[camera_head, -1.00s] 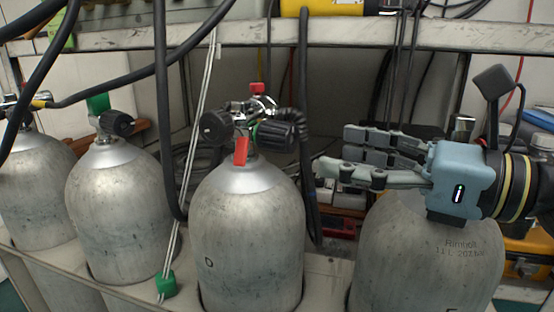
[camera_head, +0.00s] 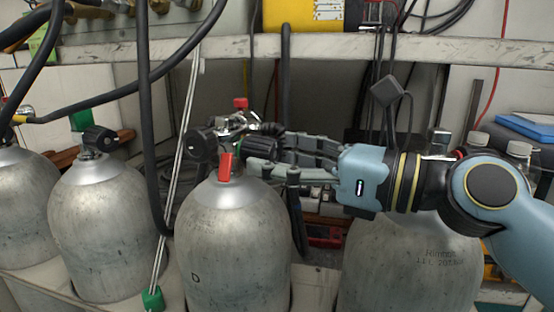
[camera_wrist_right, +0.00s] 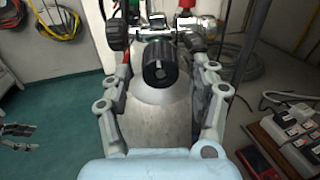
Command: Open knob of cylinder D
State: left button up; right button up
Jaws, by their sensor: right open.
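Cylinder D (camera_head: 237,240) is a grey metal tank marked with a D, standing upright in the middle of the head view. Its valve carries a black knob (camera_head: 262,146) on the right side; another black knob (camera_head: 200,145) shows on the left, beside a red tag (camera_head: 226,167). My right gripper (camera_head: 272,157) reaches in from the right, its fingers at the right-hand knob and partly covering it. In the right wrist view that ribbed black knob (camera_wrist_right: 159,64) faces the camera between the spread fingers. Contact cannot be told.
Another cylinder (camera_head: 410,265) stands under my right forearm. More cylinders (camera_head: 100,235) stand to the left. Black hoses (camera_head: 150,120) and a pale rope (camera_head: 180,150) hang left of cylinder D. A metal shelf edge (camera_head: 340,48) runs behind. Power strips (camera_wrist_right: 290,125) lie at right in the wrist view.

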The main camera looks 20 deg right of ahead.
jog(key=shift+w+a, duration=0.2)
jog(key=shift+w, duration=0.05)
jog(key=c, duration=1.1)
jog(key=shift+c, duration=0.2)
jog(key=shift+n, duration=0.3)
